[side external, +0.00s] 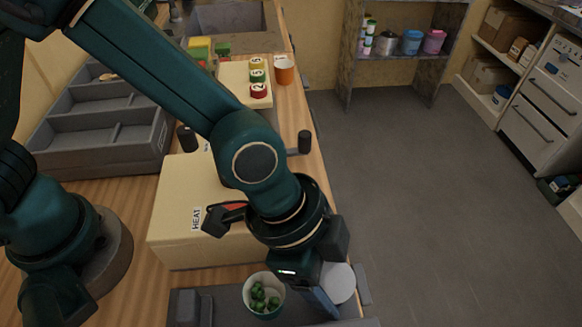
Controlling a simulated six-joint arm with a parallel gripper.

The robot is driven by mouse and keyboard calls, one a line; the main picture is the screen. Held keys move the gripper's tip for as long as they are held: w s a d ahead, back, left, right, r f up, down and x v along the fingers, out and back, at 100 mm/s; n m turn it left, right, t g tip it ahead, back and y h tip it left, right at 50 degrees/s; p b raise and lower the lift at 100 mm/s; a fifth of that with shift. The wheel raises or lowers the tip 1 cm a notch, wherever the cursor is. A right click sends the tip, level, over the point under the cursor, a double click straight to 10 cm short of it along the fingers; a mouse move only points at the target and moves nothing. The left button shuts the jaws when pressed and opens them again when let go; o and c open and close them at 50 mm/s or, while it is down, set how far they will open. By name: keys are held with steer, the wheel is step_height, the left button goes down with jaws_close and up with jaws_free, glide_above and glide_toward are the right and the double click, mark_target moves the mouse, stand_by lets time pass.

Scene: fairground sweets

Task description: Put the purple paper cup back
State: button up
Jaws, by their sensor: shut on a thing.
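My gripper (341,293) is low at the front right edge of the table, pointing down. Its two fingers stand on either side of a pale, round-topped thing (339,281), shut on it. This looks like a paper cup seen from above; its outer wall is hidden, so I cannot see whether it is purple. No other purple cup shows on the table. Left of the gripper, apart from the held thing, stands a paper cup with green sweets (265,298), pale inside.
A cream box marked HEAT (180,225) lies behind the gripper. A grey tray (215,300) is at the front. A grey compartment tray (100,135) is at the left. An orange cup (284,72) and several lidded jars (257,76) stand at the back. Open floor lies to the right.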

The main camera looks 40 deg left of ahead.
steer(key=shift+f, duration=0.5)
steer(key=o, duration=1.4)
steer(key=shift+f, duration=0.15)
steer(key=shift+o, duration=0.2)
